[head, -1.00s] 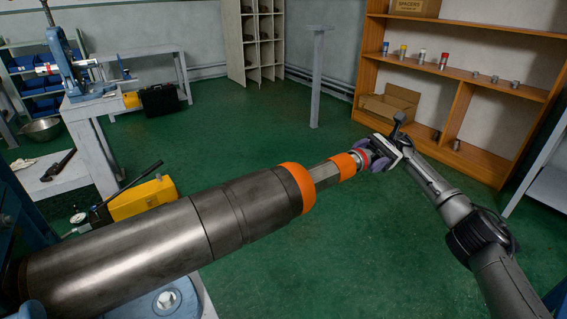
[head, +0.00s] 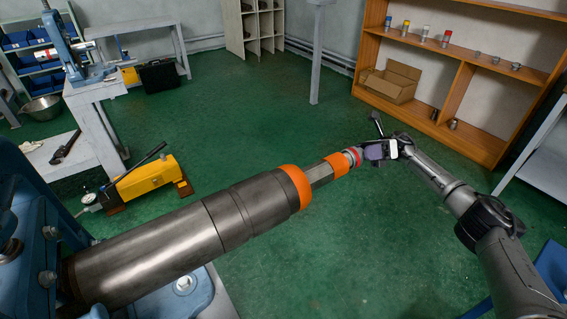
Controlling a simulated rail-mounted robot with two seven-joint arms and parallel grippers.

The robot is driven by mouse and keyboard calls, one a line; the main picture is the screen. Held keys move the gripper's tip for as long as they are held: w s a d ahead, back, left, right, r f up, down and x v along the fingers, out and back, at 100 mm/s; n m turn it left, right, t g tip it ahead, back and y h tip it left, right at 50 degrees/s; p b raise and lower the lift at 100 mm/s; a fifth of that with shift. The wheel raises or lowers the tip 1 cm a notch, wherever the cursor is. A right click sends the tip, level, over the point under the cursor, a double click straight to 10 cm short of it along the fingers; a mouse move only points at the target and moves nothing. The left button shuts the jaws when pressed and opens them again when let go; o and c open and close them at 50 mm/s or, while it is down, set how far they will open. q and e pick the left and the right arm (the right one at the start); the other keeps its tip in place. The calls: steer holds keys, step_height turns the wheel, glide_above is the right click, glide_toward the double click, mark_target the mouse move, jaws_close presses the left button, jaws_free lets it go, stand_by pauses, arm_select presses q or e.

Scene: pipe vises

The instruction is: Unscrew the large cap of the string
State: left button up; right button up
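The string is a thick steel pipe (head: 150,252) running from the lower left toward the middle. It has an orange band (head: 296,187), a narrower faceted section (head: 320,174) and a smaller orange band (head: 339,164) near its far end. A red and pale ring (head: 354,157) shows at that end; I cannot tell whether it is the large cap. My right gripper (head: 374,152), with purple pads, is right at this end. It looks turned sideways, and its fingers overlap in view, so its grip is unclear. My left gripper is not in view.
A blue vise (head: 30,215) stands around the near end of the pipe. A yellow hydraulic pump (head: 146,179) sits on the green floor at left. A wooden shelf (head: 455,98) with a cardboard box (head: 391,82) stands at the back right. The middle floor is clear.

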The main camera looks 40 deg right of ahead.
steer(key=m+p, duration=0.4)
steer(key=shift+r+t+h, duration=0.3)
steer(key=shift+t, duration=0.1)
steer(key=shift+f+m+p, duration=0.15)
steer(key=shift+m+p, duration=0.35)
steer(key=shift+m, duration=0.4)
steer(key=m+t+h+p, duration=0.1)
steer(key=m+p, duration=0.3)
steer(key=shift+r, duration=0.2)
steer(key=shift+f+m+h+p, duration=0.15)
steer(key=shift+m+h+p, duration=0.15)
steer(key=shift+m, duration=0.5)
steer(key=shift+r+m+p, duration=0.2)
steer(key=shift+m+p, duration=0.7)
steer(key=shift+m, duration=0.2)
steer(key=shift+w+f+m+h+p, duration=0.15)
steer(key=shift+m+h+p, duration=0.4)
steer(key=shift+m, duration=0.65)
steer(key=m+p, duration=0.1)
steer(key=m, duration=0.1)
steer(key=shift+m+h+p, duration=0.25)
steer(key=shift+m+p, duration=0.05)
steer(key=shift+p, duration=0.1)
steer(key=m+g+p, duration=0.1)
steer(key=m, duration=0.1)
steer(key=shift+m, duration=0.9)
